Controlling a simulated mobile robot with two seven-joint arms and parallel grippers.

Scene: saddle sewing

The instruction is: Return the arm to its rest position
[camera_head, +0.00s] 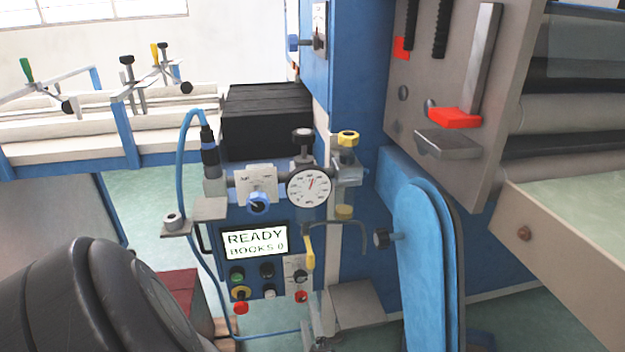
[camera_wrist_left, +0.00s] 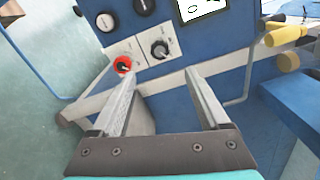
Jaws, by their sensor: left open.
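My left gripper (camera_wrist_left: 160,77) shows in the left wrist view. Its two grey fingers are apart, with nothing between them. They point toward the lower part of the blue control panel (camera_wrist_left: 220,60), near a red knob (camera_wrist_left: 123,65) and a black knob (camera_wrist_left: 160,49); the views do not settle the exact gap. In the head view my dark left arm (camera_head: 95,295) fills the lower left corner, and its gripper cannot be made out clearly there. My right gripper is in neither view.
The machine's control panel has a lit screen (camera_head: 254,241) reading READY, BOOKS 0. A gauge (camera_head: 309,187), a yellow handle (camera_head: 309,252) and a blue hose (camera_head: 181,150) stand out from it. A blue guard (camera_head: 425,260) is to the right. Green floor (camera_head: 150,200) shows at left.

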